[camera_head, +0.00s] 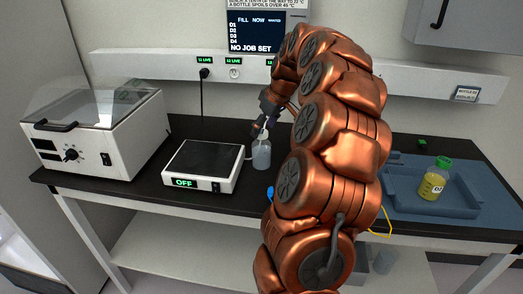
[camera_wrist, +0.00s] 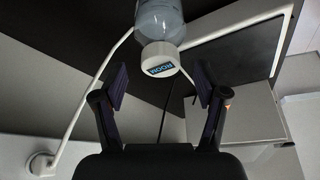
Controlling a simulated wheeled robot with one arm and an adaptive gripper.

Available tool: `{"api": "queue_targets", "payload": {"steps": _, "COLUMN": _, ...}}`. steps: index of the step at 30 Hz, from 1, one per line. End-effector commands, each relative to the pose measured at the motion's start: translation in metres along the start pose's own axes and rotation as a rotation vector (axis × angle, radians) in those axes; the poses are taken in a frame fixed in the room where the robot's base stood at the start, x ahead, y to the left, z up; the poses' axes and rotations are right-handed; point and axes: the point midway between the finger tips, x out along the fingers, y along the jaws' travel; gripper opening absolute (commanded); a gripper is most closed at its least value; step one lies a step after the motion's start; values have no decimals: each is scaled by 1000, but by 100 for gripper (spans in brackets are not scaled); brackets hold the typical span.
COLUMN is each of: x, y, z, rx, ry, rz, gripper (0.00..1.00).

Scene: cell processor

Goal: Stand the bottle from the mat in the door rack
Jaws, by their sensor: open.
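A translucent grey-blue bottle (camera_head: 261,155) stands upright on the black bench, just right of the flat-topped device marked OFF. I cannot make out a mat under it. In the wrist view its white cap (camera_wrist: 160,58) carries a blue label that reads ROOM upside down. My gripper (camera_head: 266,117) is at the top of this bottle; in the wrist view my gripper (camera_wrist: 160,84) is open and empty, its fingers apart on either side below the cap. Another bottle (camera_head: 433,184), with yellow contents and a green cap, stands on the blue tray (camera_head: 398,200) at the right. I cannot identify a door rack.
The flat-topped device (camera_head: 203,164) stands close left of the bottle. A white machine with a clear lid (camera_head: 98,107) is further left. My copper arm hides the bench middle. A screen (camera_head: 255,32) reads NO JOB SET. A white cable (camera_wrist: 98,80) runs past the bottle.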

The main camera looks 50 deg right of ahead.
Motion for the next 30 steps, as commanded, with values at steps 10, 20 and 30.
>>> {"api": "queue_targets", "payload": {"steps": 10, "x": 29, "y": -1, "z": 1, "rx": 0, "ry": -1, "rz": 0, "gripper": 72}}
{"api": "queue_targets", "payload": {"steps": 20, "x": 29, "y": -1, "z": 1, "rx": 0, "ry": 0, "rz": 0, "gripper": 52}}
{"api": "queue_targets", "payload": {"steps": 30, "x": 29, "y": -1, "z": 1, "rx": 0, "ry": 0, "rz": -1, "gripper": 17}}
